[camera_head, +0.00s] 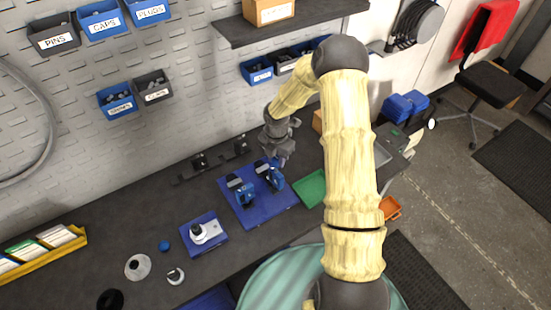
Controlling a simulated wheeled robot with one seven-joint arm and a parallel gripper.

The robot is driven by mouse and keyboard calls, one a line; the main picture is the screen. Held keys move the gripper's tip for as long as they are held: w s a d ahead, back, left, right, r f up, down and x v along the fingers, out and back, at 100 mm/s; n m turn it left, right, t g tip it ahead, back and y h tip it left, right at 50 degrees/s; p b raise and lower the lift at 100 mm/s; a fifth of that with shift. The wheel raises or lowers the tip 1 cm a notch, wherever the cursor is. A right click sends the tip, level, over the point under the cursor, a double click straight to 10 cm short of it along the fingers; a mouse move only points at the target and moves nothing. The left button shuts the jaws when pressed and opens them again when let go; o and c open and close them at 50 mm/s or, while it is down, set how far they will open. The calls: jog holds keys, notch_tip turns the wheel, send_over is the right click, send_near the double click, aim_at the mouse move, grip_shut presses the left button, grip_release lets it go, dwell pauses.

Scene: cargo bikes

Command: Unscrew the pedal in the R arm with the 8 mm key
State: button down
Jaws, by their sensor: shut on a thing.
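My gripper (281,153) hangs at the back edge of the blue mat (283,201), just behind the right-hand of two blue fixtures. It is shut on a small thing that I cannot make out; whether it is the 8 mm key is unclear. The left blue fixture (245,195) and the right blue fixture (273,178) stand side by side on the mat, each with dark parts at its top. Which holds the R arm, and where its pedal is, is too small to tell. I cannot tell whether my gripper touches the right fixture.
A green tray (311,188) lies right of the mat, partly behind my arm. Left of the mat is a blue pad (203,234) with a white device. Dark blocks (200,161) stand along the wall. Labelled bins (117,103) hang above.

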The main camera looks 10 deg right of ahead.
jog(key=shift+s+d+f, duration=0.15)
jog(key=shift+s, duration=0.1)
jog(key=n+p, duration=0.2)
jog(key=n, duration=0.1)
jog(key=shift+f+n+p, duration=0.1)
jog(key=shift+n+p, duration=0.95)
jog(key=shift+n, duration=0.65)
jog(key=shift+w+p, duration=0.1)
jog(key=shift+p, duration=0.2)
jog(key=shift+w+r, duration=0.1)
jog(key=shift+r, duration=0.3)
jog(key=shift+r+p, duration=0.25)
jog(key=shift+p, duration=0.1)
jog(key=shift+w, duration=0.1)
